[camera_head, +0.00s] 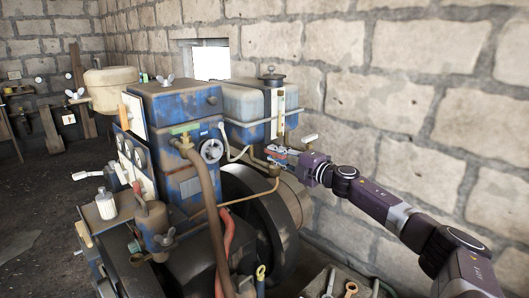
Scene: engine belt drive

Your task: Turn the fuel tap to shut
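The blue engine (170,110) stands in the middle of the view. A grey fuel tank (243,102) with a dark filler cap (271,78) stands behind it, against the wall. My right gripper (273,154) reaches in from the right, with its fingers at the pipework just below the tank. A small red part (279,148) shows at the fingers, and a brass fitting (274,170) with a pipe is just below them. The fuel tap itself is small and largely hidden there, so I cannot tell its position or whether the fingers touch it. My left gripper is out of view.
A large dark flywheel (264,215) is below my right gripper. A brown pipe (207,200) rises in front of the engine. The stone wall (400,70) runs close behind my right arm. A tray with tools (345,284) is at the bottom right.

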